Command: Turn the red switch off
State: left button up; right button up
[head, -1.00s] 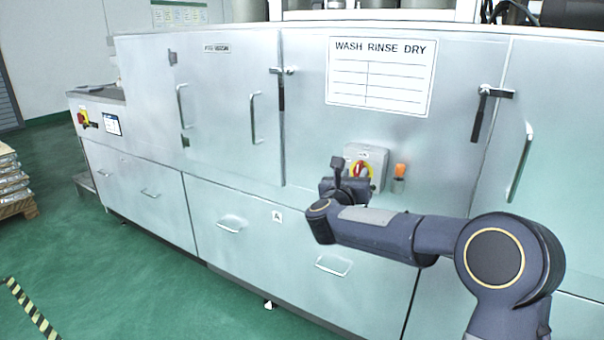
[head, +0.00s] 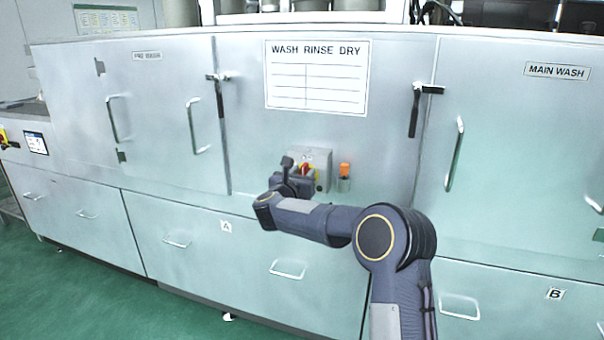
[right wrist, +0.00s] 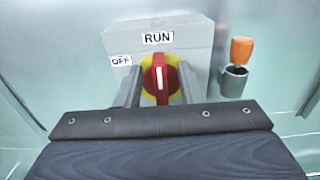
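The red switch (right wrist: 160,76) is a round red knob on a yellow plate (right wrist: 147,67), fixed to a grey box (right wrist: 195,40). Its white mark points up toward the RUN label (right wrist: 158,37); the OFF label (right wrist: 121,61) is to the upper left. My right gripper (right wrist: 160,86) has its fingers apart, one on each side of the knob, with visible gaps. In the head view the right gripper (head: 303,172) is in front of the grey box (head: 322,157) and hides part of the red switch (head: 306,168). My left gripper is not in view.
An orange-topped part in a grey holder (head: 343,183) is just right of the box; it also shows in the right wrist view (right wrist: 236,78). Door levers (head: 221,95) (head: 416,110) and handles stick out from the washing machine's front (head: 390,180). Green floor is clear at lower left.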

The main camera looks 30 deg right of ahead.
jog(key=shift+c, duration=0.2)
grip_shut()
jog(key=shift+n, duration=0.3)
jog(key=shift+w+a+f+n+p, duration=0.25)
jog(key=shift+f+n+p, duration=0.15)
jog(key=shift+n, duration=2.5)
jog(key=shift+w+a+f+n+p, duration=0.3)
jog(key=shift+n+p, duration=0.25)
jog(key=shift+n, duration=2.35)
jog(key=shift+w+a+f+n+p, duration=0.2)
jog(key=shift+f+n+p, duration=0.2)
jog(key=shift+n, duration=2.5)
jog(key=shift+o, duration=0.2)
grip_release()
